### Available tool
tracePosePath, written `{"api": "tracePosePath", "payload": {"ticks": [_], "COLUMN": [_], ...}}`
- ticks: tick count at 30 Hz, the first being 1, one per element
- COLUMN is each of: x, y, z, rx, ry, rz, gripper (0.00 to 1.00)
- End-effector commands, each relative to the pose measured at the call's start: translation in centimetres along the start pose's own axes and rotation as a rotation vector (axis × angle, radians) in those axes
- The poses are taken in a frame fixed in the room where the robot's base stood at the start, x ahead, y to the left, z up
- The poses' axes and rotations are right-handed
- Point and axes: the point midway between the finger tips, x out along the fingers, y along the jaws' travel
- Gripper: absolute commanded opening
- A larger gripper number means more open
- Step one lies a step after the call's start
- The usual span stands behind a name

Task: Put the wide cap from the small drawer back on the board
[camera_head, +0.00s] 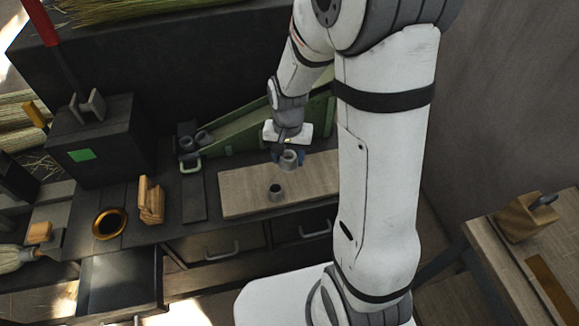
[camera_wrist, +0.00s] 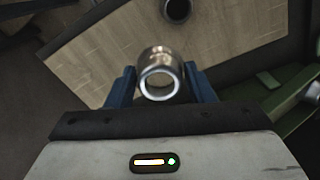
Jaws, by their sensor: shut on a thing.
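My gripper (camera_head: 288,159) is shut on a grey metallic ring-shaped cap (camera_head: 289,155), held over the pale wooden board (camera_head: 235,187). In the wrist view the cap (camera_wrist: 160,72) sits upright between the two blue fingers, its open end facing the camera. A second dark cylindrical piece (camera_head: 275,192) stands on the board, to the left of and nearer than the held cap; its top also shows at the upper edge of the wrist view (camera_wrist: 176,9). Whether the held cap touches the board cannot be told. An open drawer (camera_head: 122,281) shows at the lower left; its visible floor looks empty.
A green sloped holder (camera_head: 238,133) with dark rings (camera_head: 203,138) at its low end stands behind the board. A gold-rimmed bowl (camera_head: 109,223) and wooden block (camera_head: 150,200) lie to the left. A closed drawer (camera_head: 218,244) sits below the bench top.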

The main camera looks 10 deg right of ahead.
Motion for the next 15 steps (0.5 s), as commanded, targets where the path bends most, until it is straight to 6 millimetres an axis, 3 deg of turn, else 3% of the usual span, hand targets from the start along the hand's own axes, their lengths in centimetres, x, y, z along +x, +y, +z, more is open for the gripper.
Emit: {"api": "tracePosePath", "payload": {"ticks": [3,15], "x": [2.1,6.6], "y": [0.1,0.3], "z": [0.0,-0.2], "rx": [0.004,0.009], "ry": [-0.004,-0.002], "rz": [0.002,0.001], "gripper": [0.23,0.23]}}
